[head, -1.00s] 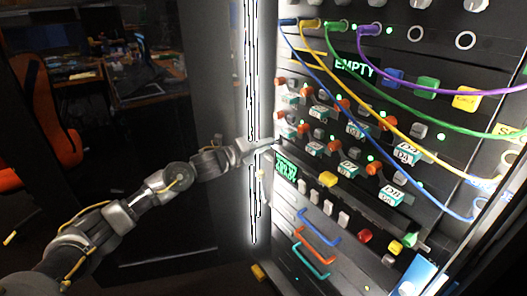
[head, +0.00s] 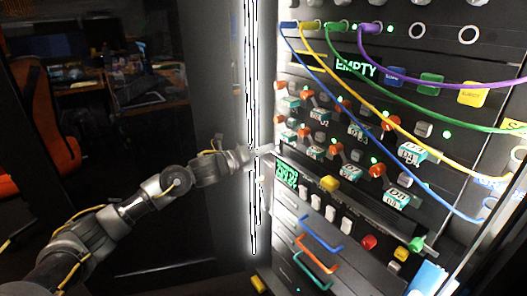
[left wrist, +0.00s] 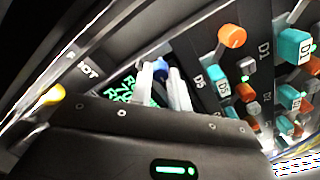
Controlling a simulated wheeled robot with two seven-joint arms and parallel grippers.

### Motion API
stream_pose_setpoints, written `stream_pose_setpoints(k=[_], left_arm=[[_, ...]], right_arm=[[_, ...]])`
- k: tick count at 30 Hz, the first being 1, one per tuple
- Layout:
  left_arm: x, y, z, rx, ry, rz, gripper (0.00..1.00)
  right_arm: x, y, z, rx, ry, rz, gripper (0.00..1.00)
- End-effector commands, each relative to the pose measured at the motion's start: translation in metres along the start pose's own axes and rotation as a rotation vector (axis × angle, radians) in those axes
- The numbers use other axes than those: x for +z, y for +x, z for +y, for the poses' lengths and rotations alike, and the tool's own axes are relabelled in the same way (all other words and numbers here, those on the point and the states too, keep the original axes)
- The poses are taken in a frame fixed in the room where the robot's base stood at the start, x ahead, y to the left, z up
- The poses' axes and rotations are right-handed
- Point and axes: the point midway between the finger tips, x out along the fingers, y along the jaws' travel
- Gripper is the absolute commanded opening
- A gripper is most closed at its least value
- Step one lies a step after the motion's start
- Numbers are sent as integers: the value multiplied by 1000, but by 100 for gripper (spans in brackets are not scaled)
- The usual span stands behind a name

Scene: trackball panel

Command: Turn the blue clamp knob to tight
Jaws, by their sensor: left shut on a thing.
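The blue clamp knob (left wrist: 161,68) shows in part in the left wrist view, between and just beyond my pale fingertips. My left gripper (left wrist: 168,84) is shut on it. The fingers hide most of the knob, so its pointer and angle cannot be read. In the head view my left gripper (head: 268,150) reaches in from the left to the panel's left edge, beside the green lit display (head: 286,176). The knob is hidden there behind the fingers. My right gripper is not in view.
Orange and grey knobs with teal tags (head: 408,154) fill the rows right of my gripper. Blue, yellow, green and purple cables (head: 440,87) hang across the upper panel. Coloured handles (head: 320,234) stick out below. A bright vertical strip (head: 252,120) stands beside the arm.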

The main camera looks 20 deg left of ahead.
Motion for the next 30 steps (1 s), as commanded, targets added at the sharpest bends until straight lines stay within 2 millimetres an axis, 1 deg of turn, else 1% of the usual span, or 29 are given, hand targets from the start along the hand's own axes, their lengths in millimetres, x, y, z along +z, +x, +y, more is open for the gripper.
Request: stream_pose_setpoints(k=[2,3,8,16,19,23,24,30], left_arm=[[2,-1,1,3,1,-4,0],[2,-1,1,3,1,-4,19],[1,0,1,2,0,-2,39],[0,0,0,0,-1,0,39],[1,-6,0,1,0,0,39],[1,-26,1,3,1,-1,39],[1,-34,1,3,1,0,39],[0,-74,1,3,1,0,39]], right_arm=[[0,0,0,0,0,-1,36],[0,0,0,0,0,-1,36],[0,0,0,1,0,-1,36],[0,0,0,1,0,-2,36],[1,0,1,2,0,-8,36],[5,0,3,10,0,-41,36],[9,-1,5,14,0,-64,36],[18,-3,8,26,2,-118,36]])
